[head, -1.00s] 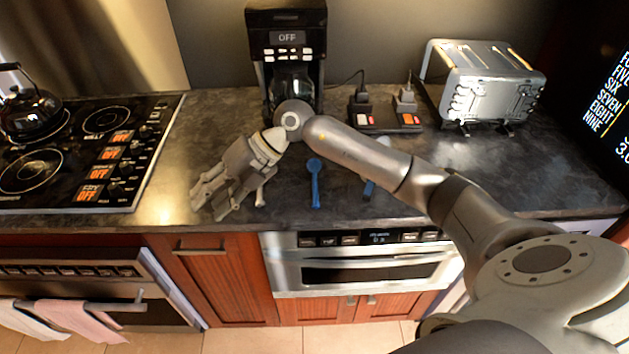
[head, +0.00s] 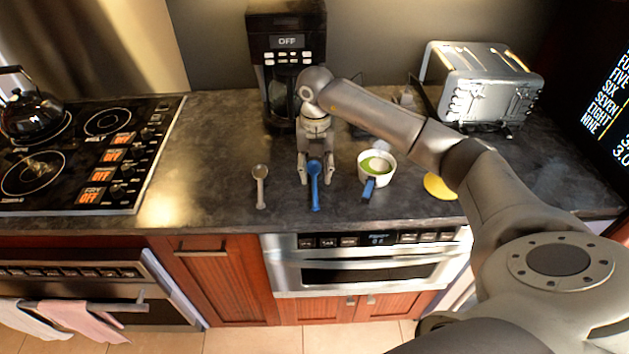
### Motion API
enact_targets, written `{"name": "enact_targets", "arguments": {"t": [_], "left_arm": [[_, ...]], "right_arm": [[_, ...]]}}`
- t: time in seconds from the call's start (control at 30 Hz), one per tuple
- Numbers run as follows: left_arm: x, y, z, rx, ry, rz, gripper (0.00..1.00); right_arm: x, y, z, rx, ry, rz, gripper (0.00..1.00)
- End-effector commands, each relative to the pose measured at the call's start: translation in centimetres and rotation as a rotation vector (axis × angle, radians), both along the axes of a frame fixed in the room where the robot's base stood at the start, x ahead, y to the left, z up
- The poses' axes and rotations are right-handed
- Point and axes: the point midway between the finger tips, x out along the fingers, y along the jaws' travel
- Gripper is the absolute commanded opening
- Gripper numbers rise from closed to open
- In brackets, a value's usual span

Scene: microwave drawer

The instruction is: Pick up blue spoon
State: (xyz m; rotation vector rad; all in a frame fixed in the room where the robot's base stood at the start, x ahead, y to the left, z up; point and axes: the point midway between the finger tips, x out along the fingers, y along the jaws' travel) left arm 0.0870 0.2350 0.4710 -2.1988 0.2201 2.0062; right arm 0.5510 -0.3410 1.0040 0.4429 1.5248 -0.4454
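The blue spoon (head: 315,198) lies on the dark counter above the microwave drawer, its bowl toward the back and its handle toward the front edge. My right gripper (head: 316,181) points down over it. Its fingers are apart, one on each side of the spoon, and I see gaps between them and the spoon. I cannot tell their exact height above the counter. My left gripper is not in view.
A grey spoon (head: 260,189) lies to the left. The coffee maker (head: 281,60) stands behind my gripper; the toaster (head: 485,85) is back right.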

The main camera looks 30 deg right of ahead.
Motion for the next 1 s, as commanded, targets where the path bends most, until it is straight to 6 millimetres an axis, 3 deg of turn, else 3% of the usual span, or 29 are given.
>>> {"name": "enact_targets", "arguments": {"t": [0.4, 0.7, 1.0], "left_arm": [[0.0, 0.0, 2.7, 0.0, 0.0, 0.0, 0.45], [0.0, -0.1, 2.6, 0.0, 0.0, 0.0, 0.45], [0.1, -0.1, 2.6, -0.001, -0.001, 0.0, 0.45]], "right_arm": [[-0.2, 0.4, -4.6, 0.003, 0.003, 0.001, 0.38], [-0.1, 0.3, -5.4, 0.002, -0.001, 0.002, 0.38], [-0.1, 0.3, -5.4, 0.002, 0.0, 0.002, 0.01]]}}
